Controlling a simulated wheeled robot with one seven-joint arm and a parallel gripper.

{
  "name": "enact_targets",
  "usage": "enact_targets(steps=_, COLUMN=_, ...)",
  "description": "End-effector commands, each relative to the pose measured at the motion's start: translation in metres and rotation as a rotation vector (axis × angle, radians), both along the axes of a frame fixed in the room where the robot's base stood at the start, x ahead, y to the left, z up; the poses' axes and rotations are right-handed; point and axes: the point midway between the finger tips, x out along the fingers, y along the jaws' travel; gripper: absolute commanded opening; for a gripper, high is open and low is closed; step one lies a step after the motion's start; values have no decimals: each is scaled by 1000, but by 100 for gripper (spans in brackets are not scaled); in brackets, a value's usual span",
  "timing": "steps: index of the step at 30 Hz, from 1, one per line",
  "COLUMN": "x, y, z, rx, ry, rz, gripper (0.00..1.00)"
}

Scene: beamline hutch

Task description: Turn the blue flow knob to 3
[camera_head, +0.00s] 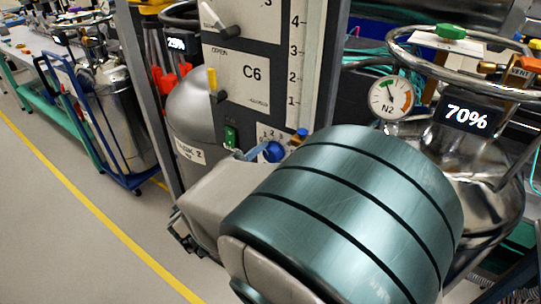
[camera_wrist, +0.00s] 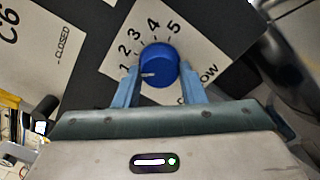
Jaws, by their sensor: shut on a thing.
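The blue flow knob (camera_wrist: 159,62) sits on a white scale plate (camera_wrist: 196,45) marked 1 to 5. Its white pointer line faces left in the wrist view, close to the 1. My gripper (camera_wrist: 160,68) has its two light-blue fingers on opposite sides of the knob, shut on it. In the head view the knob (camera_head: 273,151) shows on the panel's lower part, with a finger of my gripper at its left. My wrist hides part of the plate's lower edge and some letters of its word.
Above the knob is a C6 panel (camera_head: 245,82) with a yellow-tipped lever (camera_head: 212,80). A green switch (camera_head: 231,137) is left of the knob. At right stand an N2 gauge (camera_head: 390,98) and a metal tank with a 70% display (camera_head: 468,117). Open floor lies left.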

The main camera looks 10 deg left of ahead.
Motion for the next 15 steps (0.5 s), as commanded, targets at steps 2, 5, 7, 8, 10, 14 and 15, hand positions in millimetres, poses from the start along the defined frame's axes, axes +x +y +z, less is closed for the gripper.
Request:
enact_targets(steps=2, x=0, y=0, z=-5, rx=71, ry=-28, rz=-1, gripper=14)
enact_targets(steps=5, x=0, y=-1, z=-6, rx=158, ry=-65, rz=-2, gripper=14)
enact_targets(steps=7, x=0, y=0, z=-6, rx=220, ry=-90, rz=-1, gripper=14)
enact_targets(steps=8, x=1, y=0, z=-6, rx=247, ry=-101, rz=-2, gripper=14)
enact_targets(steps=10, x=1, y=0, z=-6, rx=307, ry=-128, rz=-2, gripper=14)
enact_targets(steps=14, x=0, y=0, z=-7, rx=423, ry=-176, rz=-1, gripper=14)
enact_targets(steps=15, x=1, y=0, z=-6, rx=456, ry=-189, rz=-3, gripper=14)
